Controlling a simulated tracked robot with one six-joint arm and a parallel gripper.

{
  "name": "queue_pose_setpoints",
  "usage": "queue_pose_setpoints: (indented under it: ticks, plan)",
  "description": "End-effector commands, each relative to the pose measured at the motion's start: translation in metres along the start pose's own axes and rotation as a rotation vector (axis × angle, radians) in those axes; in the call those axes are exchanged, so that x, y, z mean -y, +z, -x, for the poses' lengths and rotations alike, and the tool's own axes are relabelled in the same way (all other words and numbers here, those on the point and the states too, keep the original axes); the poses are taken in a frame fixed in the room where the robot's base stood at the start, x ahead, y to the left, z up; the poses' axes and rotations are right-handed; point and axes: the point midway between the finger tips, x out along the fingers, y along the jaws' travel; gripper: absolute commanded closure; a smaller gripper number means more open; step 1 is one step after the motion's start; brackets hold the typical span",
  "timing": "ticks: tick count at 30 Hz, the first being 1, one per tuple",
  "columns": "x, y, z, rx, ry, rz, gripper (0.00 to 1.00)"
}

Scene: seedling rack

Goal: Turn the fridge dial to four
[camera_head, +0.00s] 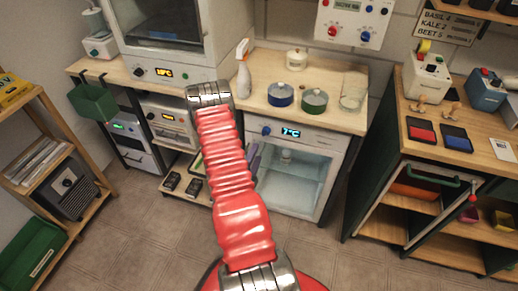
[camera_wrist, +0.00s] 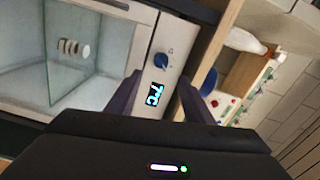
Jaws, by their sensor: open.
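The fridge (camera_head: 333,150) stands under the wooden counter, with a glass front and a white panel along its top. The fridge dial (camera_head: 267,131) is a small blue knob left of a display (camera_head: 291,133) reading 7°C. In the wrist view the fridge dial (camera_wrist: 161,60) is tilted, with the display (camera_wrist: 155,93) below it. My gripper (camera_wrist: 160,79) is open and empty, its dark fingers on either side of the display. The dial lies just beyond the fingertips, apart from them. In the head view my arm hides most of the gripper.
The counter (camera_head: 333,80) above holds a spray bottle (camera_head: 243,70), a blue pot (camera_head: 280,95) and a green pot (camera_head: 313,101). A wall panel (camera_head: 352,20) carries other red and blue knobs. A green-sided workbench (camera_head: 440,160) stands to the right. The floor ahead is clear.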

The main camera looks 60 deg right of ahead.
Motion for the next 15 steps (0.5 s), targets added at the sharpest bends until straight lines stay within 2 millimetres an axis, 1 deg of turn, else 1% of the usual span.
queue_pose_setpoints:
  ticks: [1,3,6,15]
  plan:
    - [-0.001,0.001,0.007,0.001,0.002,0.003,0.53]
    - [-0.001,0.001,0.014,0.002,0.000,0.002,0.53]
    - [-0.001,0.000,0.019,-0.001,0.001,0.002,0.53]
    - [0.000,-0.001,0.020,-0.001,0.000,0.001,0.53]
